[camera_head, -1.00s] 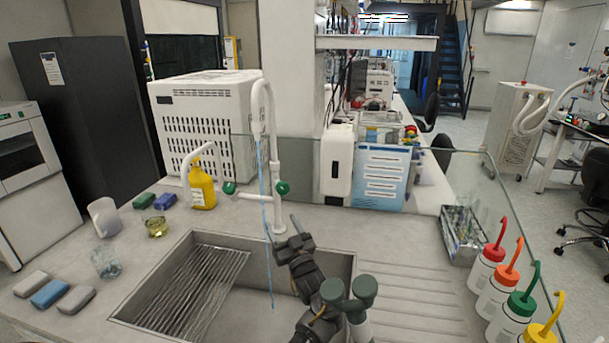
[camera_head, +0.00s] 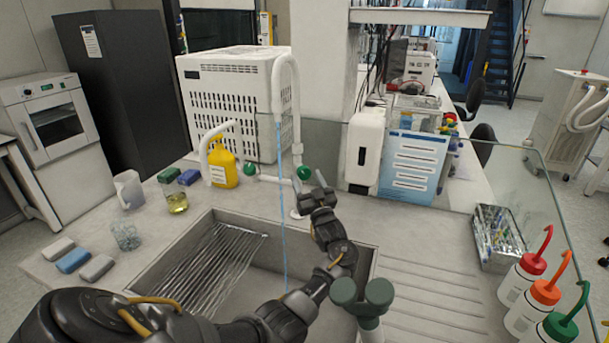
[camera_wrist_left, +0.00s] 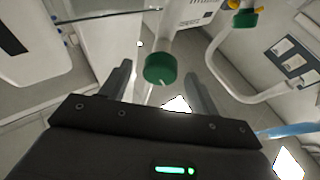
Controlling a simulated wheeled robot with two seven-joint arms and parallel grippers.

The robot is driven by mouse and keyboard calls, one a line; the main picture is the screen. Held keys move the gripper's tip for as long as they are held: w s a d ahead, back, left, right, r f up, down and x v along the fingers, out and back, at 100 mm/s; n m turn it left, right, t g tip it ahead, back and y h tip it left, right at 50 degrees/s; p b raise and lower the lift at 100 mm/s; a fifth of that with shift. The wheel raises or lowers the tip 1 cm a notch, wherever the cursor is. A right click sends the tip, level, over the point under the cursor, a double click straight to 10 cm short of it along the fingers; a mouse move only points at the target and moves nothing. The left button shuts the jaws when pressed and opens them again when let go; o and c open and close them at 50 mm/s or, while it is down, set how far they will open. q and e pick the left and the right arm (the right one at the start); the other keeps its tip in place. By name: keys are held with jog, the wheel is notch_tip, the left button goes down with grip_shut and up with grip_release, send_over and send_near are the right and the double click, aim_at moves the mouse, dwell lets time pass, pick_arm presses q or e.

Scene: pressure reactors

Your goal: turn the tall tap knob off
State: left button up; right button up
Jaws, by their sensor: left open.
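The tall tap (camera_head: 285,85) is a white gooseneck behind the sink, with a blue stream of water (camera_head: 283,220) falling from its spout into the sink. Its right-hand green knob (camera_head: 303,172) shows just beyond my left gripper (camera_head: 310,184), which is open and empty. In the left wrist view the same knob (camera_wrist_left: 160,68) appears between the two spread fingers (camera_wrist_left: 158,86), slightly beyond their tips; contact cannot be told. A second green knob (camera_head: 249,169) is on the left of the tap, also visible in the left wrist view (camera_wrist_left: 246,18). My right gripper is not in view.
The sink (camera_head: 215,285) lies under my left arm. A grey-green twin-headed fitting (camera_head: 362,295) stands close right of the arm. A yellow bottle (camera_head: 222,168) is left of the tap, and a white dispenser (camera_head: 364,150) is right of it. Wash bottles (camera_head: 524,278) line the right side.

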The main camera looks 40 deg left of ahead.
aim_at(305, 176)
pick_arm(q)
jog(key=shift+b+x, duration=0.3)
jog(key=shift+x, duration=1.35)
